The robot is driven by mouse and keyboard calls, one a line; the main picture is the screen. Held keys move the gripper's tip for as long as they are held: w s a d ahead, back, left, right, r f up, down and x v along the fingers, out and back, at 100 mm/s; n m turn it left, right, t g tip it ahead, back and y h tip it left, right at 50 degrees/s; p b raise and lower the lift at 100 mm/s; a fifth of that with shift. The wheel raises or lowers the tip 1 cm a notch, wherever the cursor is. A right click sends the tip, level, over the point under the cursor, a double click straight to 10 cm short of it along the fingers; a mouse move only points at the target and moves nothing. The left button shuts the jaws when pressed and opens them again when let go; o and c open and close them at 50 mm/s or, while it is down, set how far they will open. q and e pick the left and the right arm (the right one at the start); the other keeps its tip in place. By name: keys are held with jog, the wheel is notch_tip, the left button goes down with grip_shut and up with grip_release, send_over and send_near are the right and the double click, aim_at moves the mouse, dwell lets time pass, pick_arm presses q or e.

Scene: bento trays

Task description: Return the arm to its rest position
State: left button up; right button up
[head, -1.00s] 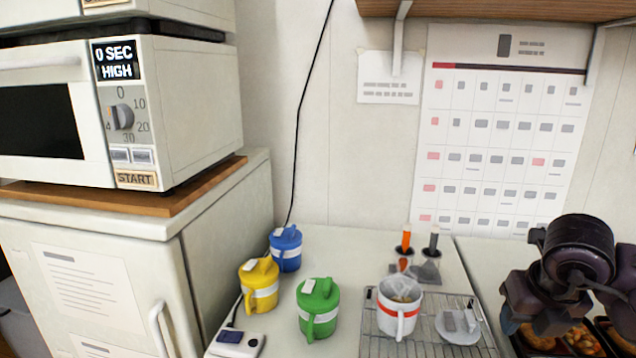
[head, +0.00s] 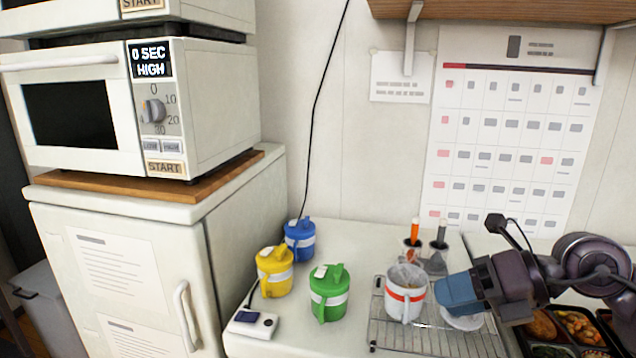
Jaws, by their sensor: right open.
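My right arm comes in from the right edge. Its gripper (head: 445,293) is open, with blue fingers pointing left, just right of the white mug with a red band (head: 407,293). Whether the fingers touch the mug I cannot tell. The mug stands upright on a wire rack (head: 390,336). The gripper partly hides a small white lid (head: 462,321) on the rack. My left gripper is not in view.
Green (head: 328,293), yellow (head: 274,272) and blue (head: 299,241) lidded mugs stand left on the counter. Two holders with an orange (head: 414,232) and a grey handle (head: 440,234) stand behind. Bento trays (head: 551,349) lie under my right arm. A microwave (head: 75,112) stands far left.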

jog(key=w+d+r+m+t+y, duration=0.1)
jog(key=w+m+t+y, duration=0.35)
jog(key=m+t, duration=0.55)
jog(key=d+f+m+t+h, duration=0.2)
jog(key=d+f+m+h, duration=0.2)
jog(key=f+m+h, duration=0.35)
jog(key=d+f+m+t+h, duration=0.2)
jog(key=d+f+m+h, duration=0.2)
jog(key=f+m, duration=0.55)
jog(key=s+f+m+g+h, duration=0.4)
jog(key=s+f+m, duration=0.7)
jog(key=s+f, duration=1.1)
jog(key=f+g, duration=0.1)
jog(key=g, duration=0.1)
jog(key=shift+s+a+g+h, duration=0.15)
jog(key=shift+a+g+h, duration=0.15)
jog(key=shift+g+h, duration=0.1)
